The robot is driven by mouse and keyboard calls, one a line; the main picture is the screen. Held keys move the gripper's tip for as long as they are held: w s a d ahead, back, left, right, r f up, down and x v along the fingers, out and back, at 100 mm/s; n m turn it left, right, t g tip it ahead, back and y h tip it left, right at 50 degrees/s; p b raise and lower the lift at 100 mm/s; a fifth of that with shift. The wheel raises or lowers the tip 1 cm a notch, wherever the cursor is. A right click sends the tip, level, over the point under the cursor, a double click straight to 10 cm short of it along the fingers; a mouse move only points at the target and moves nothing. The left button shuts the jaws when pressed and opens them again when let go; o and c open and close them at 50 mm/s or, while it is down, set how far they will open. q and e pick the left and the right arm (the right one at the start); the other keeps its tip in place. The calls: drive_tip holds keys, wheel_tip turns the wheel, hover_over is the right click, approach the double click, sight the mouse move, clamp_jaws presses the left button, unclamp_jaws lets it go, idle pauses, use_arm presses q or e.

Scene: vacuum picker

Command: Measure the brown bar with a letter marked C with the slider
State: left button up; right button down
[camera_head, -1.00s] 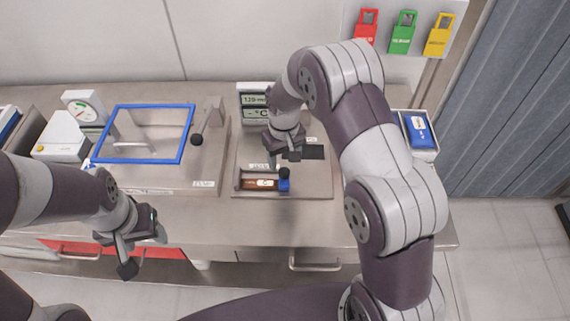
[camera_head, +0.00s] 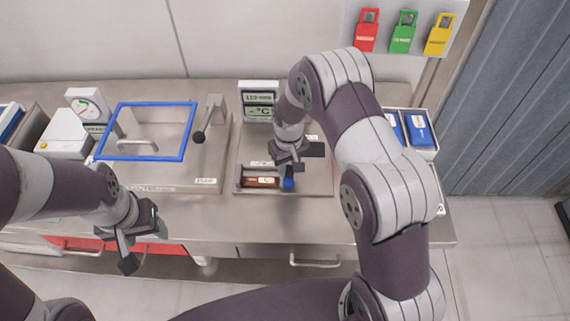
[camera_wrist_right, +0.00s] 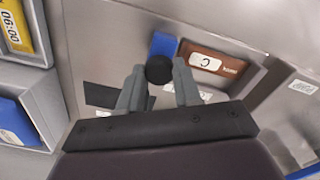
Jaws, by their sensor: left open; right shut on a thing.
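The brown bar marked C (camera_head: 262,182) lies in a metal measuring fixture (camera_head: 240,171) on the counter, also seen in the right wrist view (camera_wrist_right: 235,70). The blue slider (camera_head: 288,184) is at the bar's right end in the head view and beside it in the right wrist view (camera_wrist_right: 162,44). I cannot tell whether they touch. My right gripper (camera_head: 287,166) is shut on the slider's black knob (camera_wrist_right: 159,69), one finger on each side. My left gripper (camera_head: 143,246) is open and empty in front of the counter, at the left.
A display (camera_head: 259,97) stands behind the fixture; its digits are not clearly readable. A blue-framed clear lid (camera_head: 185,135) with a black-knobbed lever (camera_head: 198,137) is to the left. A bin with blue packs (camera_head: 418,128) stands right. Coloured tags (camera_head: 403,32) hang on the wall.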

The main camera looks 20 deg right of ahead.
drive_tip(key=d, duration=0.2)
drive_tip(key=shift+s+d, duration=0.4)
drive_tip(key=shift+a, duration=0.1)
drive_tip(key=c, duration=0.9)
unclamp_jaws()
drive_tip(key=shift+o, duration=0.6)
drive_tip(key=shift+d, duration=0.25)
drive_tip(key=shift+r, duration=0.1)
wheel_tip(320, 180, up, 12)
drive_tip(key=b, duration=0.2)
drive_tip(key=shift+r+b, duration=0.25)
drive_tip(key=shift+b, duration=0.05)
drive_tip(key=shift+s, duration=0.1)
